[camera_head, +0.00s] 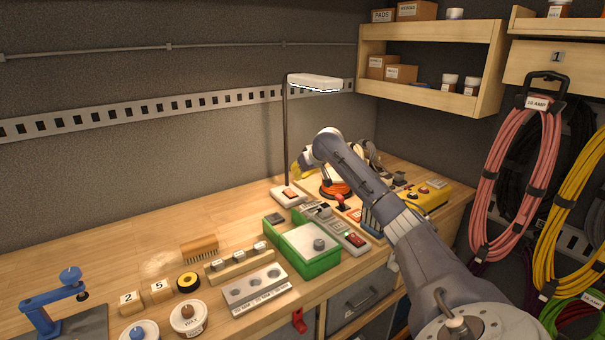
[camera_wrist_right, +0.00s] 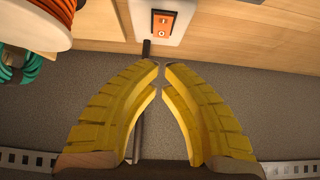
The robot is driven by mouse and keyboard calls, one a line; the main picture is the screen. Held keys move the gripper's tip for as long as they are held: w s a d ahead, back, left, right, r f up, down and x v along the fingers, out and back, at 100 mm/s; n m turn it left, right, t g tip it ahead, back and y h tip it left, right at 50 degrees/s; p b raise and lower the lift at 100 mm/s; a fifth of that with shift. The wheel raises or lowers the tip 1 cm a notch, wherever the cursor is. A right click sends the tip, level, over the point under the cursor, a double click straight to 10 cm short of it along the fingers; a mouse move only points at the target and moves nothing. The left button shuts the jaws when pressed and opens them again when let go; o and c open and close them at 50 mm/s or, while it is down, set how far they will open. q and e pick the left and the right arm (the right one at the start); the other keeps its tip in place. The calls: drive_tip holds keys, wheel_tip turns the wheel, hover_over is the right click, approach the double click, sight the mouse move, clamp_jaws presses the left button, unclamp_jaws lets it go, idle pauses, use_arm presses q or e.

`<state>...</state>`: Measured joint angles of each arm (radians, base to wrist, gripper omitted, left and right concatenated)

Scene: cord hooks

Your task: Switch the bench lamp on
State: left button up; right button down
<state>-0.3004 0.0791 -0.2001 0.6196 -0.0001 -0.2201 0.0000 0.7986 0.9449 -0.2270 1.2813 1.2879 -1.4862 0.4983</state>
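The bench lamp has a pale white head (camera_head: 315,83) on a dark upright pole (camera_head: 286,135). I cannot tell whether it is lit. Its white base (camera_head: 288,196) stands on the bench near the wall. An orange-red switch (camera_head: 289,193) sits on the base; it also shows in the right wrist view (camera_wrist_right: 161,25). My right gripper (camera_head: 299,170) is above the bench near the base. In the right wrist view its yellow fingers (camera_wrist_right: 161,64) converge with tips almost together, empty, short of the switch in the picture. The pole passes behind the fingers. My left gripper is out of view.
An orange cord spool (camera_head: 336,188) is close to the right of the lamp base. A power strip (camera_head: 338,228) and a green tray (camera_head: 300,250) lie in front. Open bench (camera_head: 150,245) extends left. Coiled cords (camera_head: 515,150) hang at right.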

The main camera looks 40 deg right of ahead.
drive_tip(key=shift+v, duration=1.05)
drive_tip(key=shift+s, duration=0.15)
